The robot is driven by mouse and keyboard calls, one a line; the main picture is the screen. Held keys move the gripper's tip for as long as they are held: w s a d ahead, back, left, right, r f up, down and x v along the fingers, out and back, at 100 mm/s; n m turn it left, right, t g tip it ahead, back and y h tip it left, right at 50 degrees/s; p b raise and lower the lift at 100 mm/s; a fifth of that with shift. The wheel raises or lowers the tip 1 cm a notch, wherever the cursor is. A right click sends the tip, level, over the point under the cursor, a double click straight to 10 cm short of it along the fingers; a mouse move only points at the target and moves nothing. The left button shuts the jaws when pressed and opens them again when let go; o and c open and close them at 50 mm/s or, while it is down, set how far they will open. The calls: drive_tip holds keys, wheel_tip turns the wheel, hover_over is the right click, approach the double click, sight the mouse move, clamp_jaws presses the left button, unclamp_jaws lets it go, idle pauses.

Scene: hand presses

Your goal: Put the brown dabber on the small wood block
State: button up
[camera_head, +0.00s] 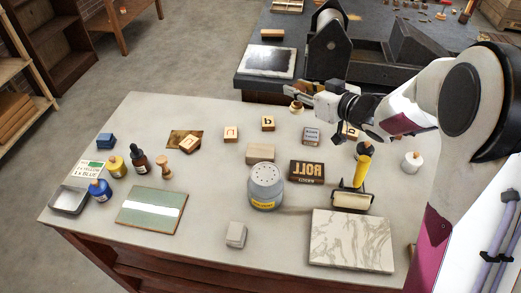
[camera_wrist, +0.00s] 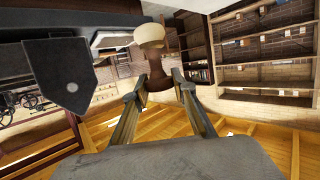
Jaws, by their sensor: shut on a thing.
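The brown dabber (camera_wrist: 157,75) has a dark brown handle and a round cream head. My gripper (camera_wrist: 160,88) is shut on its handle in the wrist view. In the head view my gripper (camera_head: 306,94) is near the table's back edge, with the dabber (camera_head: 297,106) partly visible at the fingertips, seemingly in the air. A plain, pale small wood block (camera_head: 260,153) lies mid-table, nearer the front than the gripper, behind a grey canister. Nothing is on top of it. The dabber's exact height is hard to tell.
A yellow-handled roller (camera_head: 361,172) and marble slab (camera_head: 351,240) are at right.

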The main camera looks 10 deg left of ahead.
drive_tip(key=s+a, duration=0.2)
drive_tip(key=a, duration=0.8)
drive_tip(key=shift+w+f, duration=0.2)
drive_tip(key=shift+f, duration=2.7)
wheel_tip(320, 180, down, 6)
drive_tip(key=shift+f, duration=0.15)
drive_tip(key=shift+f, duration=1.85)
drive_tip(key=shift+f, duration=0.15)
drive_tip(key=o, duration=1.2)
